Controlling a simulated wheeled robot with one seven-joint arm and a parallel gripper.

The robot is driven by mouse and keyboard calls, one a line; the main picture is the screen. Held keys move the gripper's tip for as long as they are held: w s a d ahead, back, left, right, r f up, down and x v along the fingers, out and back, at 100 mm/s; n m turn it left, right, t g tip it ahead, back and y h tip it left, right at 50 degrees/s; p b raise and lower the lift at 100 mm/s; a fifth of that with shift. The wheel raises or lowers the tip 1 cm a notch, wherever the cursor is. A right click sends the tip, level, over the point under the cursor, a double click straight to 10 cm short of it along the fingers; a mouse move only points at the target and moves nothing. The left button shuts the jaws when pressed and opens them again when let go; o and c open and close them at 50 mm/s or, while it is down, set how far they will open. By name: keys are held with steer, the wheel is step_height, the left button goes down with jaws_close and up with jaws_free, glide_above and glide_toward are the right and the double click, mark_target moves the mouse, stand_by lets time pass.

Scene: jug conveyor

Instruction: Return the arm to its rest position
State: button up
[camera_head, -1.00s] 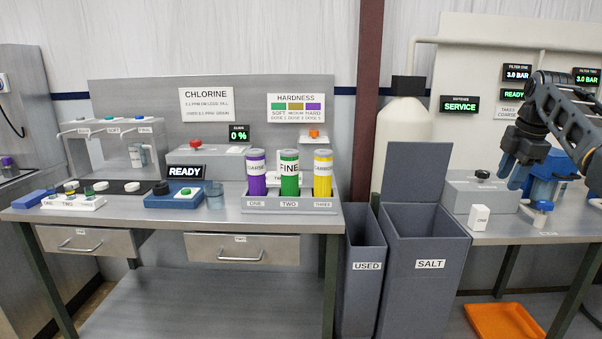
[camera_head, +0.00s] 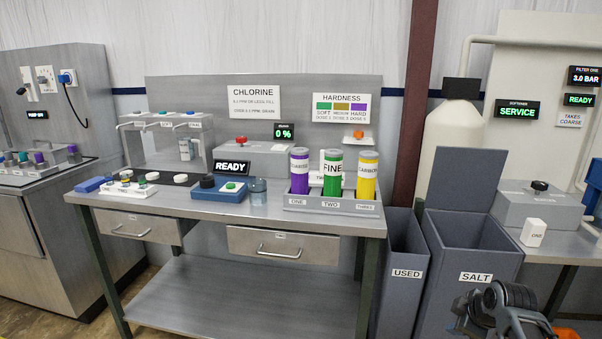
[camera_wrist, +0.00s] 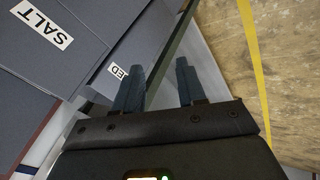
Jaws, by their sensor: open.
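My gripper (camera_wrist: 158,88) shows in the wrist view with its two dark fingers apart and nothing between them. It points down towards the floor, near the grey SALT bin (camera_wrist: 75,45) and the USED bin (camera_wrist: 115,85). In the head view my arm shows at the bottom right, in front of the SALT bin (camera_head: 455,250). The gripper's fingers cannot be made out clearly there.
The workbench (camera_head: 230,212) holds purple, green and yellow cartridges in a rack (camera_head: 335,206). The USED bin (camera_head: 405,290) stands between it and the SALT bin. Open floor with a yellow line (camera_wrist: 257,80) shows in the wrist view.

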steer(key=s+a+f+m+t, duration=0.1)
steer(key=s+a+f+m, duration=0.1)
steer(key=s+a+f, duration=0.35)
steer(key=s+a+f+m+t, duration=0.1)
steer(key=s+a+f, duration=0.2)
steer(key=s+a, duration=0.4)
steer(key=s+a+r+m+t, duration=0.1)
steer(key=s+a+m, duration=0.15)
steer(key=s, duration=0.55)
steer(key=s+a+m+t, duration=0.1)
steer(key=s+a, duration=0.2)
steer(key=s, duration=0.6)
steer(key=s+a+r+m+t, duration=0.1)
steer(key=s+r, duration=0.4)
steer(key=s, duration=0.2)
steer(key=s+a+r+m+t, duration=0.1)
steer(key=s+r, duration=0.4)
steer(key=s, duration=0.3)
steer(key=s+r+m+t, duration=0.1)
steer(key=s+r, duration=0.3)
steer(key=r, duration=0.3)
steer(key=s+r+m+t, duration=0.1)
steer(key=s+r, duration=0.3)
steer(key=r, duration=0.3)
steer(key=shift+s+d+r, duration=0.25)
steer(key=shift+s, duration=0.15)
